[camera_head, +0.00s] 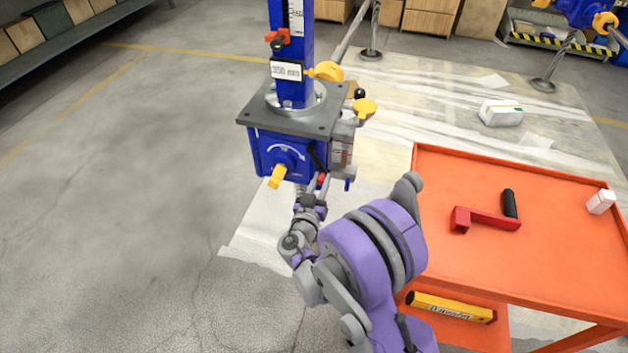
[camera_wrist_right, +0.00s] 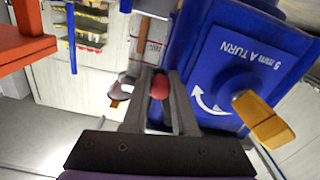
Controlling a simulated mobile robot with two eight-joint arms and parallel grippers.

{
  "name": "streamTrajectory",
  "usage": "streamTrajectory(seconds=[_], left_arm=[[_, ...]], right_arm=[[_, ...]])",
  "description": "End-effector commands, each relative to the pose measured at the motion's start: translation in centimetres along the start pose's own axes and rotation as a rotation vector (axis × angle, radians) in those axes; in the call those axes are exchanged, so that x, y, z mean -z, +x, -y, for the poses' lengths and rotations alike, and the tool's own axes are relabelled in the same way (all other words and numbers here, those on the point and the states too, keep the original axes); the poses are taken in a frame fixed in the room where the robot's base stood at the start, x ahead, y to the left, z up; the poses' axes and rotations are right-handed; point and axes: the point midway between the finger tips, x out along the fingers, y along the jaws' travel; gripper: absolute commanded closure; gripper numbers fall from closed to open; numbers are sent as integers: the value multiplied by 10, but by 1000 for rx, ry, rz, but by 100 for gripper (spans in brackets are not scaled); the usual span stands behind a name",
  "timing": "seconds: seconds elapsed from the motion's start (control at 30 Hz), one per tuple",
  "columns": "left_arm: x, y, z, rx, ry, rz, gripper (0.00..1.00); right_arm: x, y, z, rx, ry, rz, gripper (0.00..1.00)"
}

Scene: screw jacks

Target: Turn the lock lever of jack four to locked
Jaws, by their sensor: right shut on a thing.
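A blue screw jack (camera_head: 262,150) with a grey top plate (camera_head: 285,120) stands left of the orange cart in the head view; I cannot read a jack number on it. A red-ended lever (camera_head: 322,179), which looks like the lock lever, is at its lower right front corner. My right gripper (camera_head: 317,187) reaches up to it from below. In the right wrist view the lever's red end (camera_wrist_right: 160,86) sits between the two grey fingers (camera_wrist_right: 163,95), which are shut on it. The fingers hide much of the lever. My left gripper is not in view.
A yellow handle (camera_head: 277,178) is on the jack's front face, close left of my gripper; it also shows in the right wrist view (camera_wrist_right: 264,121). An orange cart (camera_head: 560,255) with a red crank (camera_head: 485,218) stands at right. The floor at left is clear.

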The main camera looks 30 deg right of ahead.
Motion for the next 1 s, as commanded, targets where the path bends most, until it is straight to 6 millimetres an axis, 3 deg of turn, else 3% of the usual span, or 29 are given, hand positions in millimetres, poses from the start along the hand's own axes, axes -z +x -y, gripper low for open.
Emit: streamTrajectory(seconds=[0.5, 1.0], left_arm=[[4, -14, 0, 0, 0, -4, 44], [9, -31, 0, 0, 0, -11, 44]], right_arm=[[24, 0, -38, -2, -490, 1, 100], [56, 0, -58, -2, -915, 1, 100]])
